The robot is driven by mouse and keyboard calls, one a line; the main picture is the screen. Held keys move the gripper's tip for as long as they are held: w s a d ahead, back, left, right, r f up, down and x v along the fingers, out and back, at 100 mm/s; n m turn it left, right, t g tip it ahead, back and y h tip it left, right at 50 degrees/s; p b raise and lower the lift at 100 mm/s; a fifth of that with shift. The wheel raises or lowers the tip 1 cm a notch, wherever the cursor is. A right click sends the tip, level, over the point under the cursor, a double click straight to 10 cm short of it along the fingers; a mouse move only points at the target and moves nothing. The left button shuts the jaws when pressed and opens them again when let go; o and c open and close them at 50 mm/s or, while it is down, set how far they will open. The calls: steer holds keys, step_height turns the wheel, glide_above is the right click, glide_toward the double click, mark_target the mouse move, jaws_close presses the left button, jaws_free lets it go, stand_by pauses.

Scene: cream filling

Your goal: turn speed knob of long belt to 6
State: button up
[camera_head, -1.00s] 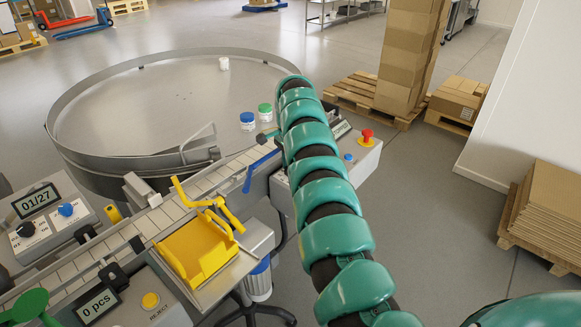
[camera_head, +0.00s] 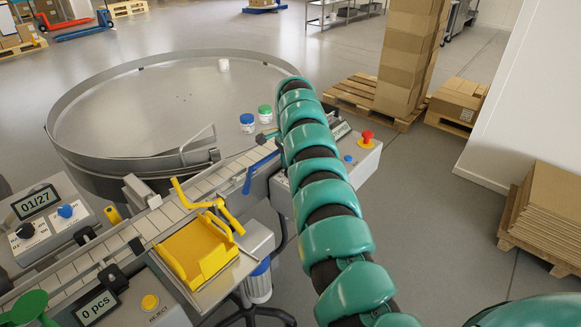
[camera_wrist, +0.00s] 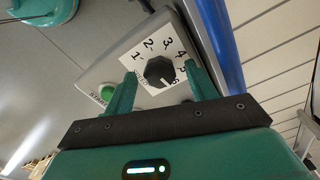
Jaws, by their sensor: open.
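In the wrist view, a black speed knob (camera_wrist: 160,72) sits on a white dial plate (camera_wrist: 140,56) with numbers running from 1 to 6. Its white pointer mark appears to point towards the 6 at the lower right. My gripper (camera_wrist: 161,72) is open, with one green finger on the left of the knob and one on the right. A gap shows between the knob and each finger. In the head view, my arm hides the gripper and the knob. The long belt (camera_head: 150,222) runs diagonally beside the round turntable.
A green button (camera_wrist: 106,92) is on the same panel, left of the dial. A blue bar (camera_wrist: 221,40) and the slatted belt lie close to the right finger. In the head view, a red stop button (camera_head: 366,137) and a yellow bin (camera_head: 192,250) stand near the arm.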

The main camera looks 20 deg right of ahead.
step_height(320, 180, up, 7)
steer(key=shift+d+r+p, duration=0.1)
steer(key=shift+p, duration=0.5)
step_height(320, 180, up, 10)
steer(key=p, duration=1)
steer(key=shift+r, duration=0.1)
